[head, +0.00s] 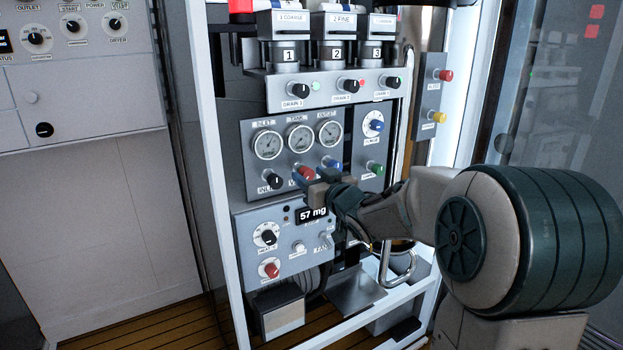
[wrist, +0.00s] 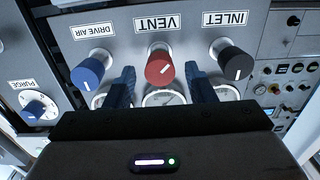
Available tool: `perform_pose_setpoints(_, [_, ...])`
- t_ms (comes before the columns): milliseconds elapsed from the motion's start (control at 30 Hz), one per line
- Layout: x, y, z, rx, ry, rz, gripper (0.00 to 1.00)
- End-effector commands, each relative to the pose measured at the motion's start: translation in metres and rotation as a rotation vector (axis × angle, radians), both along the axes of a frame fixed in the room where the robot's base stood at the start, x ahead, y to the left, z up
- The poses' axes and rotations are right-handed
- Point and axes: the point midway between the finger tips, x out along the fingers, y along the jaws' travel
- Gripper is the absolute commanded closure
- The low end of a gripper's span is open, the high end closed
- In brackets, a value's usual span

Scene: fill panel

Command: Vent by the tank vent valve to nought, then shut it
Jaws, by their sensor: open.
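The red VENT knob (head: 306,173) sits in the middle of the lower knob row on the grey gauge panel. In the wrist view the red knob (wrist: 159,66), with a white pointer line, lies between the two fingers of my gripper (wrist: 161,76). The fingers are apart, one on each side of the knob, with gaps visible. In the head view my gripper (head: 318,179) is at the panel and partly covers the knob row. The middle gauge (head: 300,138), labelled TANK, is above the VENT knob; its needle is too small to read surely.
The black INLET knob (wrist: 236,62) and blue DRIVE AIR knob (wrist: 88,68) flank the VENT knob closely. A PURGE dial (head: 374,126) and green knob (head: 375,169) are to the right. A "57 mg" display (head: 312,215) is below. White frame posts (head: 208,150) bound the rack.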

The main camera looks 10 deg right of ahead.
Motion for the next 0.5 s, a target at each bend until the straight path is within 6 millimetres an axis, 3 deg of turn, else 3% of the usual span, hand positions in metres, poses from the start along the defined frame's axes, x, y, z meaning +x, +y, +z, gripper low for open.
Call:
perform_pose_setpoints(133, [-0.0002, 0.0002, 0.0001, 0.000, 0.000, 0.000, 0.50])
perform_pose_setpoints(167, [-0.0002, 0.0003, 0.0000, 0.000, 0.000, 0.000, 0.56])
perform_pose_setpoints(300, [-0.0003, 0.0003, 0.0000, 0.000, 0.000, 0.001, 0.95])
perform_pose_setpoints(500, [-0.0004, 0.0004, 0.0003, 0.003, 0.002, 0.001, 0.95])
